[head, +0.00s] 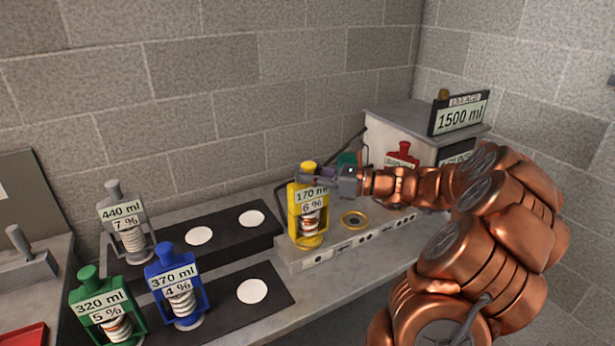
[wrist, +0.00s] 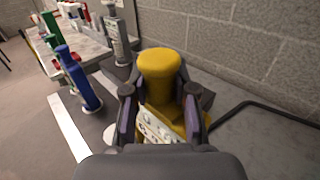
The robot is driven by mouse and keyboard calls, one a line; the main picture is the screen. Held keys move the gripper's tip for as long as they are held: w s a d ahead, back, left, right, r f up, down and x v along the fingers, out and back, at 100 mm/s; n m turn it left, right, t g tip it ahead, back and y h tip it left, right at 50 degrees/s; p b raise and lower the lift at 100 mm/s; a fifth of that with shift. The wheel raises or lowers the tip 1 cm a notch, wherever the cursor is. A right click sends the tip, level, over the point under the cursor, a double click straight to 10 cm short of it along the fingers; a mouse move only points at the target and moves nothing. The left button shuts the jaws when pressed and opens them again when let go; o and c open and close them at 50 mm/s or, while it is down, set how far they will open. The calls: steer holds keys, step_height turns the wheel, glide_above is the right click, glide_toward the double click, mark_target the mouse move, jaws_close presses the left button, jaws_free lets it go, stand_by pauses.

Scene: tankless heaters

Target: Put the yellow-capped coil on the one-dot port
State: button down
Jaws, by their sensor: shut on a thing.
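The yellow-capped coil (head: 308,204) has a yellow frame and a label reading 170 ml and 6 %. It is upright at the left end of the grey port bar (head: 332,257); I cannot tell whether it is fully seated. My gripper (head: 345,181) is shut on its upper part. In the wrist view the yellow cap (wrist: 159,66) rises between my gripper's fingers (wrist: 163,118). The bar's front has dot marks, too small to count surely. A brass ring port (head: 354,219) is empty to the right of the coil.
A grey coil (head: 131,228), a green coil (head: 104,310) and a blue coil (head: 176,287) stand on black trays at left with bare white discs. A red coil (head: 402,155) is partly hidden behind my arm. A 1500 ml display (head: 460,114) tops the grey box.

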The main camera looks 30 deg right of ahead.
steer(key=shift+w+d+f+p, duration=0.25)
steer(key=shift+w+d+f, duration=0.1)
steer(key=shift+w+f, duration=0.25)
steer(key=shift+w+d+f+p, duration=0.3)
steer(key=shift+w+f, duration=0.25)
steer(key=shift+f, duration=0.1)
steer(key=shift+w+d+f+p, duration=0.25)
steer(key=shift+w+d+f, duration=0.1)
steer(key=shift+w+f, duration=0.25)
steer(key=shift+f, duration=0.15)
steer(key=c, duration=0.9)
jaws_free()
